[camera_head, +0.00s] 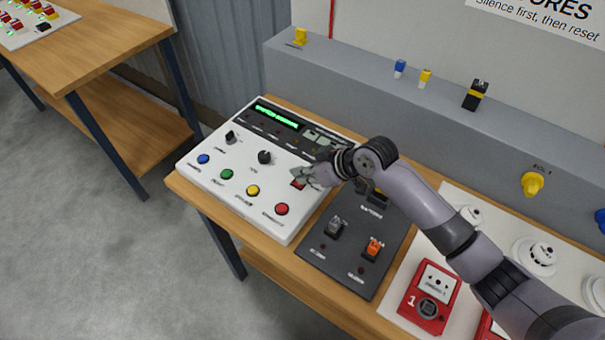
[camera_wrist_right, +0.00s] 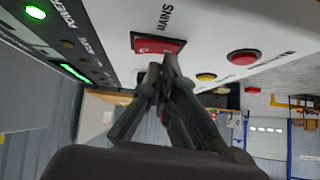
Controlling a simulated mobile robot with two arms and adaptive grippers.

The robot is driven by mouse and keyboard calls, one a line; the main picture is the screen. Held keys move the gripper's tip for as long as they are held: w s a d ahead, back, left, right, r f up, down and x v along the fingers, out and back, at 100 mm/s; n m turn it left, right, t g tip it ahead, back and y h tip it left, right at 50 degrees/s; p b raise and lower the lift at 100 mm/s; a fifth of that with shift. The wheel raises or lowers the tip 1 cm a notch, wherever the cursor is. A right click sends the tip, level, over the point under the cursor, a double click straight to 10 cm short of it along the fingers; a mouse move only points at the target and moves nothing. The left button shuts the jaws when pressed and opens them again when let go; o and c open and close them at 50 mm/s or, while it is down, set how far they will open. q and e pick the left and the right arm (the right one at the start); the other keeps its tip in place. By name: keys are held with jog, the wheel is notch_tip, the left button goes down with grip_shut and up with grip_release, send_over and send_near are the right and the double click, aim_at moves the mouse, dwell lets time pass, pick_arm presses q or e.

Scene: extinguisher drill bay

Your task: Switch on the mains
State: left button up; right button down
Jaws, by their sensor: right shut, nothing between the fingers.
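The mains switch is a red rocker (camera_head: 297,184) on the white control panel (camera_head: 215,178), next to my right gripper. In the right wrist view the red rocker (camera_wrist_right: 157,45) sits beside the word MAINS. My right gripper (camera_head: 308,177) is shut and empty, and partly covers the rocker in the head view. In the wrist view its fingertips (camera_wrist_right: 160,72) are right at the rocker's edge; I cannot tell whether they touch. A green lamp (camera_wrist_right: 35,12) by the word POWER is lit, and the panel's display (camera_head: 276,115) glows green. My left gripper is not in view.
Further right is a red call point (camera_head: 430,298). A grey ledge (camera_head: 430,115) runs behind.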

jog(key=shift+w+d, duration=0.15)
jog(key=shift+w, duration=0.2)
jog(key=shift+w+d+r, duration=0.1)
jog(key=shift+w+d, duration=0.15)
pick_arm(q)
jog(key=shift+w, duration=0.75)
pick_arm(e)
jog(key=shift+r, duration=0.1)
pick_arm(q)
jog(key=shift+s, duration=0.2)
